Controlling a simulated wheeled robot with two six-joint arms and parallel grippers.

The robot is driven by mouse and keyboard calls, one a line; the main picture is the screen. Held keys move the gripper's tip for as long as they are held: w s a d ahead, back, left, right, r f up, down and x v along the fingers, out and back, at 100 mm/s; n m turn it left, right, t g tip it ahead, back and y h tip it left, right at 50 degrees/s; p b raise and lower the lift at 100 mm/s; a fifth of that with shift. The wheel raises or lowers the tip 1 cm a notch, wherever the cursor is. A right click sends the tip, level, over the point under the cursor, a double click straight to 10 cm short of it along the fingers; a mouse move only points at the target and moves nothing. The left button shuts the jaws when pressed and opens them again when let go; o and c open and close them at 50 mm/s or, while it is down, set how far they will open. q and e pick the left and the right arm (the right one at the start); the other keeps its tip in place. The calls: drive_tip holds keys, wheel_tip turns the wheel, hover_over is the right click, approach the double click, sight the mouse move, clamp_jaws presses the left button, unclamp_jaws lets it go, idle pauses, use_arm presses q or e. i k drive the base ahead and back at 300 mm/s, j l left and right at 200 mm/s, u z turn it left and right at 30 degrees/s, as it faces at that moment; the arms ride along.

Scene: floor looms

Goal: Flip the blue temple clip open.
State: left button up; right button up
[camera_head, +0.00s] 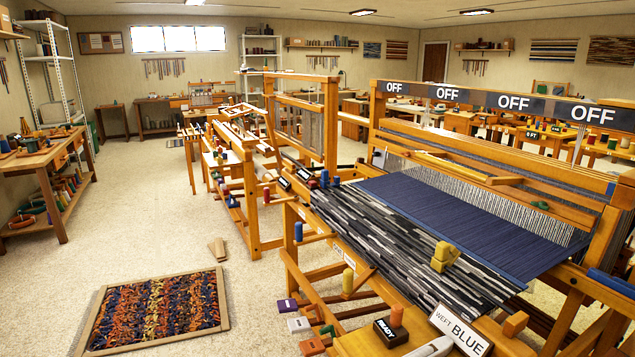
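The near wooden loom carries a dark blue cloth (450,215) and a black, grey and white striped cloth (385,240). I cannot pick out a blue temple clip for certain. A yellow clip-like block (443,258) stands on the striped cloth near the edge of the blue one. A blue bar (612,284) lies at the right edge, partly cut off by the frame. A sign reading "WEFT BLUE" (461,332) stands at the loom's front.
A black "READY" block (391,332), an orange spool (396,316) and an orange block (515,323) sit at the loom's front. Coloured blocks (299,324) stick out on its left side.

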sight(336, 180)
drive_tip(key=u, duration=1.1)
drive_tip(key=i, duration=6.15)
drive_tip(key=l+z, duration=0.1)
drive_tip(key=z, duration=1.7)
